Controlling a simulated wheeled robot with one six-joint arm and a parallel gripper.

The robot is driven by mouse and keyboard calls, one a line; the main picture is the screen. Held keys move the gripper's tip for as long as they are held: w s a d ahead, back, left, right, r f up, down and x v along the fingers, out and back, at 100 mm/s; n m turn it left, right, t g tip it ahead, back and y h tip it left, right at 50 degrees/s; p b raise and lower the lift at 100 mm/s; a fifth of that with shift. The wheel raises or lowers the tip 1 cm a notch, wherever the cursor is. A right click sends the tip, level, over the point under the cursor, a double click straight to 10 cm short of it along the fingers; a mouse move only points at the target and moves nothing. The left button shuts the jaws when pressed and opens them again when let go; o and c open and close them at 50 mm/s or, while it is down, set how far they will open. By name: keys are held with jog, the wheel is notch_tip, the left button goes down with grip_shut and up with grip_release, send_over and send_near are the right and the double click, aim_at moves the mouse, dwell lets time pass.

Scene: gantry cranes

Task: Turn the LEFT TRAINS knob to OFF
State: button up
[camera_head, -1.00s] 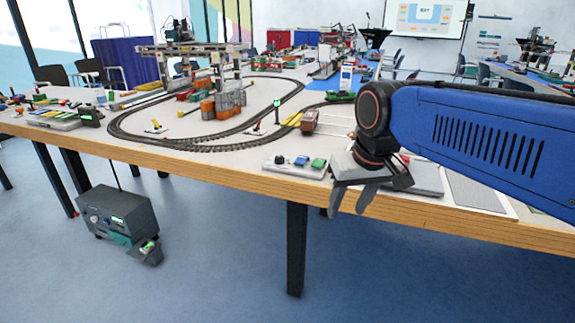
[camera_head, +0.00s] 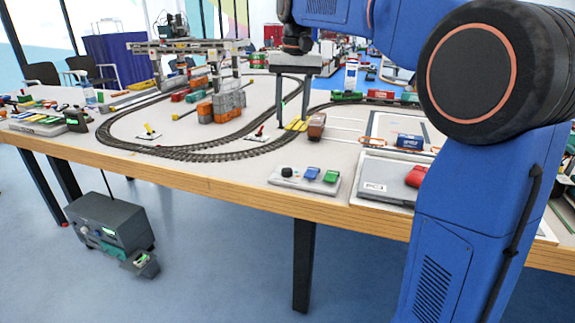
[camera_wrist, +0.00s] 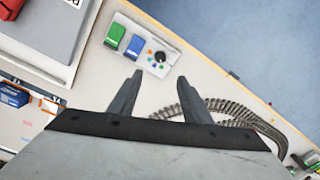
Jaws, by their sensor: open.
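A small light-grey control box (camera_head: 305,180) stands near the table's front edge. It carries a black round knob (camera_head: 287,172) at its left, then a blue button (camera_head: 312,174) and a green button (camera_head: 331,177). No LEFT TRAINS or OFF lettering is readable, and I cannot tell the knob's setting. My gripper (camera_head: 292,122) is open and empty, fingers pointing down, above the table and apart from the box. In the wrist view the knob (camera_wrist: 160,57) lies just beyond the gap between the fingertips (camera_wrist: 158,80).
An oval toy track (camera_head: 185,152) lies left of the box. A brown wagon (camera_head: 316,126) stands behind it. A grey panel (camera_head: 383,188) with a red object is to the right. Another control unit (camera_head: 40,125) sits at the table's far left.

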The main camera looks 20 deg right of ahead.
aim_at(287, 169)
jog(key=f, duration=1.1)
jog(key=a+f, duration=0.1)
jog(key=f, duration=0.5)
jog(key=shift+w+f, duration=0.2)
jog(key=c, duration=1)
